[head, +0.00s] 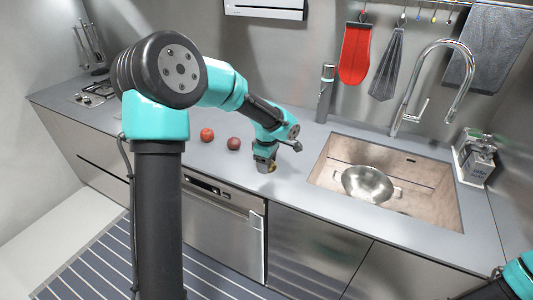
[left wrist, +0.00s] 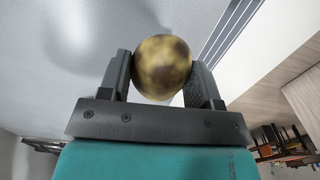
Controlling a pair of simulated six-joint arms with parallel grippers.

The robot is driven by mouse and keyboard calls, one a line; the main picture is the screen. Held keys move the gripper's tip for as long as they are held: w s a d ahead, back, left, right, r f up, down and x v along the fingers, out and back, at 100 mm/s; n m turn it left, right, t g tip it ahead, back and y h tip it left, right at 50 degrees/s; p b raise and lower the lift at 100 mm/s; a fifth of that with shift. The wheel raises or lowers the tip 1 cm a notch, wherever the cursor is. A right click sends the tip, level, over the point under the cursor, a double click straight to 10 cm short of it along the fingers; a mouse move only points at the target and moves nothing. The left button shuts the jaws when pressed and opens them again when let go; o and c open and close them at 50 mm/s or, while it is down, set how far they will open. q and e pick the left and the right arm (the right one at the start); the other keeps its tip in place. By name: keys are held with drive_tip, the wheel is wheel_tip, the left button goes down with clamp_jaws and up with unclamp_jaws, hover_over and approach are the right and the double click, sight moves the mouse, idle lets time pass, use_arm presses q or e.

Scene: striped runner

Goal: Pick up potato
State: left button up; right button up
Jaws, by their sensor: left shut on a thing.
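The potato (left wrist: 162,65) is a round, mottled yellow-brown thing between the two dark fingers of my left gripper (left wrist: 160,72) in the left wrist view. The fingers are shut on its two sides. In the head view my left gripper (head: 265,164) points down near the front edge of the grey counter, left of the sink. Only a small part of the potato (head: 271,168) shows there, the rest hidden by the gripper. I cannot tell whether it touches the counter. My right gripper is out of view.
A red round item (head: 207,134) and a darker reddish one (head: 233,143) lie on the counter (head: 320,192) left of my gripper. The sink (head: 440,205) at right holds a metal colander (head: 367,183). A tall faucet (head: 405,110) stands behind it.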

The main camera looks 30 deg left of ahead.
use_arm(q)
drive_tip(key=shift+s+d+r, duration=0.1)
drive_tip(key=shift+s+d, duration=0.35)
drive_tip(key=shift+s, duration=0.25)
drive_tip(key=shift+s+d+r, duration=0.1)
drive_tip(key=shift+s+d, duration=0.3)
drive_tip(key=shift+s, duration=0.3)
